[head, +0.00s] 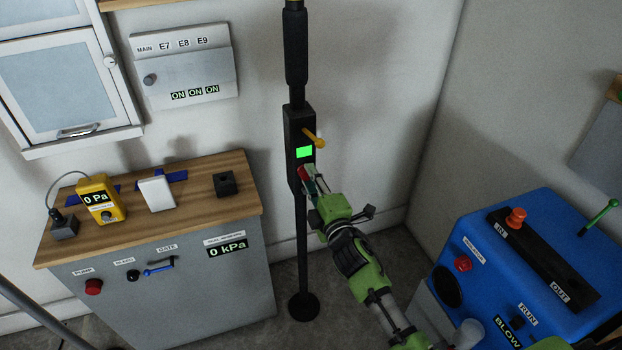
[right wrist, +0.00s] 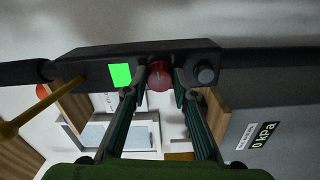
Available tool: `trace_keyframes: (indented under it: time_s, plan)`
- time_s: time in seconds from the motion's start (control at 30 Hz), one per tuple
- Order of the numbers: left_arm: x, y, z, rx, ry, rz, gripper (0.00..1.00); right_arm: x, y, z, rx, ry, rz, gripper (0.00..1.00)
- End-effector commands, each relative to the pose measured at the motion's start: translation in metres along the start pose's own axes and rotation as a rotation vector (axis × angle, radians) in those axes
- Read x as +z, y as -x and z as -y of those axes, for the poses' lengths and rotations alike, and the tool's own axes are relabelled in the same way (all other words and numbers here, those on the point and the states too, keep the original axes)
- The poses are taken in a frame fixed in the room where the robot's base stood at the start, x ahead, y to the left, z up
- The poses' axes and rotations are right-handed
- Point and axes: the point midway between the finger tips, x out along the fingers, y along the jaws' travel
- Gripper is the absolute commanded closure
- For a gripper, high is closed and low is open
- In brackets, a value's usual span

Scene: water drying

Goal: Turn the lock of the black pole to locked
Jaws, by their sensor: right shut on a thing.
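The black pole (head: 295,45) stands upright against the wall. Its black box (head: 291,128) carries a lit green screen (head: 304,153) and a yellow lever (head: 316,138) that sticks out to the right. In the right wrist view the box (right wrist: 85,67) also shows the green screen (right wrist: 120,75), a round red knob (right wrist: 159,76) and a dark knob (right wrist: 205,74). My right gripper (right wrist: 160,88) is shut on the red knob, one finger on each side of it. In the head view my right gripper (head: 307,180) is at the box, below the screen. My left gripper is not in view.
A cabinet with a wooden top (head: 200,196) stands to the left of the pole. A blue machine (head: 470,225) stands to the right. The pole's round foot (head: 303,306) is on the floor. A switch panel (head: 190,70) hangs on the wall.

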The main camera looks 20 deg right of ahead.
Motion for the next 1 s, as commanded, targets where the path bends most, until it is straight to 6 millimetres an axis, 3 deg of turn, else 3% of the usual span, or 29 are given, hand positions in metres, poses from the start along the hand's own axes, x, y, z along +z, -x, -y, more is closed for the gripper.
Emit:
trace_keyframes:
  time_s: [0.3, 0.83, 0.87, 0.9, 1.0]
  plan:
    - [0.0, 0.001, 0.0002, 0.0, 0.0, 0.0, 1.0, 0.0009, 0.0, 0.0005, 0.0, -0.118, 0.002, 0.96]
    - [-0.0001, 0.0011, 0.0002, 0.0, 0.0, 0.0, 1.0, 0.0008, 0.0, 0.0009, -0.001, -0.141, 0.001, 0.96]
    - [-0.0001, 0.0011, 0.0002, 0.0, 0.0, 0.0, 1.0, 0.0007, 0.0, 0.0009, -0.001, -0.141, 0.001, 0.72]
    - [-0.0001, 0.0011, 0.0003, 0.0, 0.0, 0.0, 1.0, 0.0008, 0.0, 0.0009, -0.001, -0.141, 0.001, 0.62]
    - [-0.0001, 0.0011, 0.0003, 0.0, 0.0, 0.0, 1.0, 0.0007, 0.0, 0.0009, -0.001, -0.14, 0.001, 0.58]
